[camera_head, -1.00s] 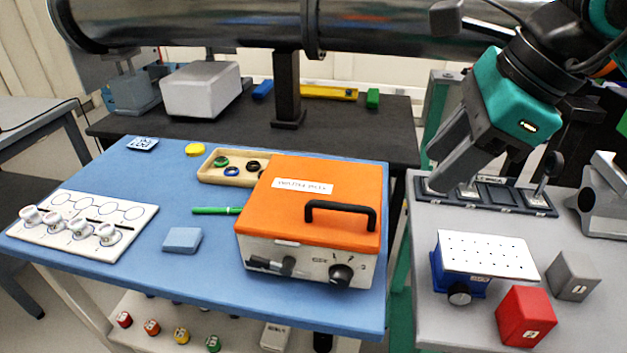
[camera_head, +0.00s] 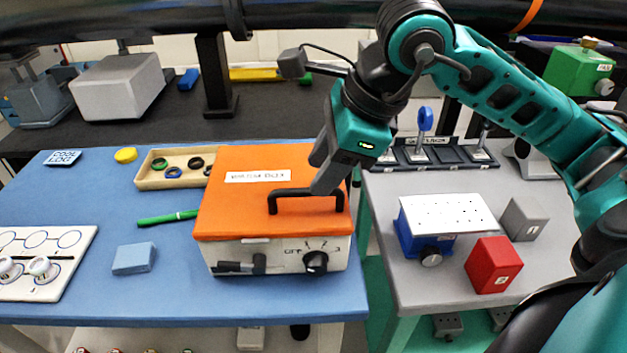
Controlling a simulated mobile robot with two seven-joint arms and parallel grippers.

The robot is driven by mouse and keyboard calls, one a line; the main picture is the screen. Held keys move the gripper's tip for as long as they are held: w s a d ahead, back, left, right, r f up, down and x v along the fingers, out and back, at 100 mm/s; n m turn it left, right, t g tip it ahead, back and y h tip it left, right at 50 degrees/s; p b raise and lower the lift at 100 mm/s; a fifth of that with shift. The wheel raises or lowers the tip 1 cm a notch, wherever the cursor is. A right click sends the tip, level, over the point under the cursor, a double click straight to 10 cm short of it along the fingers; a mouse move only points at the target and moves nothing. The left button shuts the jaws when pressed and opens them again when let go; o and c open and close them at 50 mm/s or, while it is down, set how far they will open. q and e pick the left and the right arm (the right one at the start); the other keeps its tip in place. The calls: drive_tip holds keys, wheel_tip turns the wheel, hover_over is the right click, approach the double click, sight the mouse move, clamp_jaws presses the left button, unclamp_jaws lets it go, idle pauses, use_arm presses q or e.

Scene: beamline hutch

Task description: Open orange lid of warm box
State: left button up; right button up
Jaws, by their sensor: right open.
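The warm box (camera_head: 283,256) stands on the blue table, white with a dial and a latch on its front. Its orange lid (camera_head: 232,208) lies flat and shut on top, with a white label and a black handle (camera_head: 290,193) near the front right. My right gripper (camera_head: 322,188) comes down from the upper right over the lid, its fingertips close to the right part of the handle. It is open; whether the fingers touch or straddle the handle cannot be told. My left gripper is not in view.
A wooden tray of rings (camera_head: 146,182), a green pen (camera_head: 167,217) and a light blue block (camera_head: 134,258) lie left of the box. On the grey table to the right are a blue stand with a white top (camera_head: 440,214) and a red block (camera_head: 494,265). A dark pipe crosses the back.

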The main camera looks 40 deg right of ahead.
drive_tip(key=shift+x, duration=1.8)
clamp_jaws()
drive_tip(key=shift+r, duration=0.1)
